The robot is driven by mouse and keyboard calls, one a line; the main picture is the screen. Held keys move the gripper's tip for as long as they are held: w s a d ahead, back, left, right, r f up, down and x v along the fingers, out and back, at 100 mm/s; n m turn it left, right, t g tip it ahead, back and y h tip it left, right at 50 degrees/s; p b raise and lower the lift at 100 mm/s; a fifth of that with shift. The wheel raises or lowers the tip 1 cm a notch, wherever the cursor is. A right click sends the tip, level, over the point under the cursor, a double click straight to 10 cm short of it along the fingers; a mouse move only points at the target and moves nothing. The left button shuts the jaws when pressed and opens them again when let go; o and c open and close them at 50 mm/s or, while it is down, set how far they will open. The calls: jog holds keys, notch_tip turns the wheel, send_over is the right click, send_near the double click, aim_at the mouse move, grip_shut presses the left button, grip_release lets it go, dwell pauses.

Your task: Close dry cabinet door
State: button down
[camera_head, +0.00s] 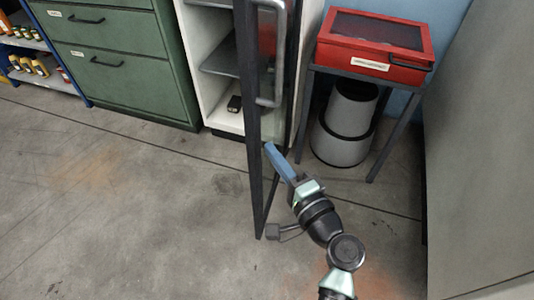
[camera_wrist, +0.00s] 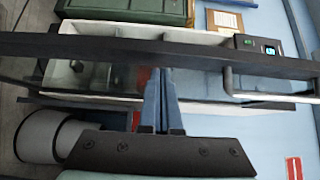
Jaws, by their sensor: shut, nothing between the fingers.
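The dry cabinet (camera_head: 198,50) is a white box with grey shelves, and its front is open. Its door (camera_head: 253,120), a dark frame with a glass pane, stands swung out towards me, nearly edge-on. The door's grey bar handle (camera_head: 283,50) is on its right face. My gripper (camera_head: 270,148) has blue fingers held together, low at the right face of the door, below the handle. In the wrist view, the fingers (camera_wrist: 160,75) point at the dark door frame (camera_wrist: 110,46), with the handle (camera_wrist: 228,85) to the right. I cannot tell whether they touch the door.
A red case (camera_head: 375,45) sits on a dark stand to the right, with a grey bin (camera_head: 342,140) beneath. Green drawers (camera_head: 105,60) stand left of the cabinet. A small dark item (camera_head: 235,103) lies inside the cabinet. The floor left of the door is clear.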

jog(key=shift+w+a, duration=0.2)
jog(key=shift+a, duration=0.55)
jog(key=shift+a, duration=0.15)
